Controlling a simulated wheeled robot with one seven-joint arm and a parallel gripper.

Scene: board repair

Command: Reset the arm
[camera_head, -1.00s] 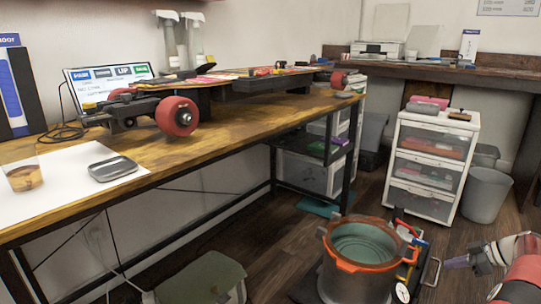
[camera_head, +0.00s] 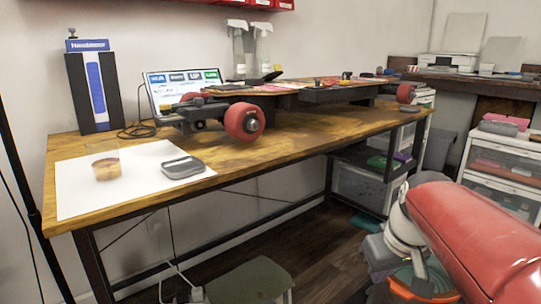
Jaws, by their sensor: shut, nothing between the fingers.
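My arm reaches in from the lower right as a large red link with a white joint. At its end is my gripper (camera_head: 376,256), a small grey shape in front of the dark floor, right of the workbench's front edge. It is shut with nothing held. It is partly hidden by my own arm, and its fingertips are hard to make out. It is apart from the workbench (camera_head: 255,160) and above or in front of the orange-rimmed pot (camera_head: 428,284), which is mostly covered by my arm.
A green stool (camera_head: 250,280) stands below. A white drawer unit (camera_head: 500,180) is at right.

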